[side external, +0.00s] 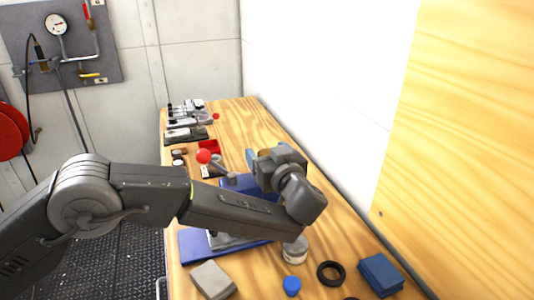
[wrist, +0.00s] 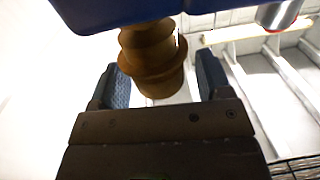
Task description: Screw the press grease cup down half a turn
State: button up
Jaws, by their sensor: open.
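The grease cup (wrist: 150,62) is a brass-brown, ribbed, stepped round piece. In the wrist view it hangs below a blue press part (wrist: 110,12) at the top of the picture. My gripper (wrist: 162,82) is open, with one blue-padded finger on each side of the cup and a visible gap on both sides. In the side view my gripper (side external: 258,158) is over the bench beside the blue press (side external: 240,183), which my arm partly covers. The press's lever has a red ball (side external: 203,156).
The wooden bench (side external: 335,245) carries a grey block (side external: 212,280), a blue cap (side external: 291,286), a black ring (side external: 330,273) and a blue block (side external: 380,274) at the near end. Clamps (side external: 187,118) stand at the far end. A white wall (side external: 320,90) runs close along the right.

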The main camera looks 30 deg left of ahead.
jog(key=shift+w+a, duration=0.15)
jog(key=shift+a, duration=0.05)
jog(key=c, duration=0.9)
jog(key=shift+m+t+h, duration=0.3)
jog(key=shift+t, duration=0.1)
jog(key=m+t+h, duration=0.2)
jog(key=h, duration=0.1)
jog(key=shift+m+t+h, duration=1.2)
jog(key=shift+m+h, duration=0.5)
jog(key=shift+h, duration=0.4)
jog(key=shift+d, duration=0.1)
